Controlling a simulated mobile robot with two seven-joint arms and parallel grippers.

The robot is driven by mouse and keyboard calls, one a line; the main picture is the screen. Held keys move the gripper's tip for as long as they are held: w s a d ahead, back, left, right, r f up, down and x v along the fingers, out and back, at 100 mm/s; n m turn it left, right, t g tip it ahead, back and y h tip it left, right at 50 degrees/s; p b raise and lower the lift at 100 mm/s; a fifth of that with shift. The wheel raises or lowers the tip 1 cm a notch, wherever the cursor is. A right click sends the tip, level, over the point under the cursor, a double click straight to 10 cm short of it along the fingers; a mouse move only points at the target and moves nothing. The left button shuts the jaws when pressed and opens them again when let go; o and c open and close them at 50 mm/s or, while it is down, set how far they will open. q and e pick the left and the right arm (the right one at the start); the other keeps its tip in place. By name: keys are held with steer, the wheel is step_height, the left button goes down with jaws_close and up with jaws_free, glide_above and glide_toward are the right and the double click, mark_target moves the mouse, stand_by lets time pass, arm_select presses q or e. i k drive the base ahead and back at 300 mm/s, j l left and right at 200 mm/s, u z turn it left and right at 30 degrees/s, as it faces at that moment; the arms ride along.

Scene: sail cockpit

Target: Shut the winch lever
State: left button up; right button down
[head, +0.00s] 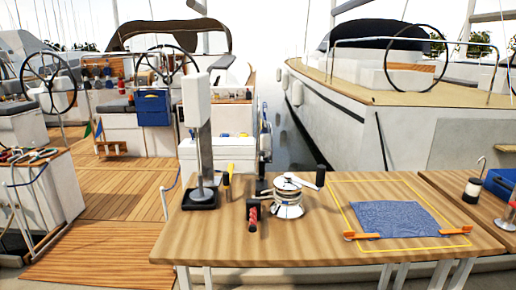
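A silver winch (288,198) stands upright on the wooden table, near its middle. A light-coloured lever arm lies across the winch top, roughly level. A black upright grip (320,177) stands at the right end of this lever, out past the drum. The view is too small to tell how far the lever is from shut. Neither of my grippers can be made out in the head view, and nothing is seen touching the winch or its lever.
A red-handled tool (253,213) lies left of the winch. A tall post on a black base (200,197) and a yellow-handled tool (227,182) stand further left. A blue cloth (395,218) with orange clips lies right, inside a yellow outline. The table front is mostly bare.

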mark_target(261, 154)
steer(key=u, duration=1.7)
steer(key=i+l+u, duration=0.1)
steer(key=i+u, duration=0.15)
steer(key=i, duration=0.65)
steer(key=i+j, duration=0.1)
steer(key=i, duration=0.6)
steer(key=i+j+u, duration=0.1)
steer(key=i, duration=0.55)
steer(key=i+l+z, duration=0.1)
steer(key=i+z, duration=0.55)
steer(key=z, duration=0.15)
steer(key=i+j+z, duration=0.1)
steer(key=i+z, duration=0.25)
steer(key=i+l+z, duration=0.15)
steer(key=i+z, duration=0.25)
steer(key=i, duration=0.2)
steer(key=i+z, duration=0.35)
steer(key=i, duration=0.9)
